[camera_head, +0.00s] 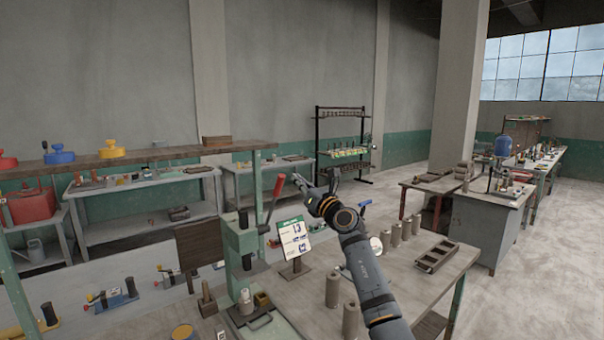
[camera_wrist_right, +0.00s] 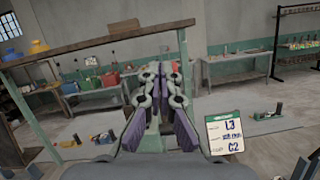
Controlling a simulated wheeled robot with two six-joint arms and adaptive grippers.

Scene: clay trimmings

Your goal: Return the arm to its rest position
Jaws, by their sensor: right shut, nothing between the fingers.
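My right arm reaches up from the bottom of the head view, over the workbench (camera_head: 404,277). My right gripper (camera_head: 316,181) is raised above the bench, just right of the red lever (camera_head: 277,190) of the green press (camera_head: 242,238). In the right wrist view the gripper (camera_wrist_right: 165,75) has its fingers together with nothing between them. A sign card with writing (camera_head: 294,238) stands on the bench below the gripper; it also shows in the right wrist view (camera_wrist_right: 226,137). My left gripper is out of view.
Several grey clay cylinders (camera_head: 332,291) stand on the bench around my forearm. A dark divided tray (camera_head: 437,256) lies at the bench's right. A wooden shelf (camera_head: 175,153) with coloured pots crosses the left side. Open floor (camera_head: 520,300) lies to the right.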

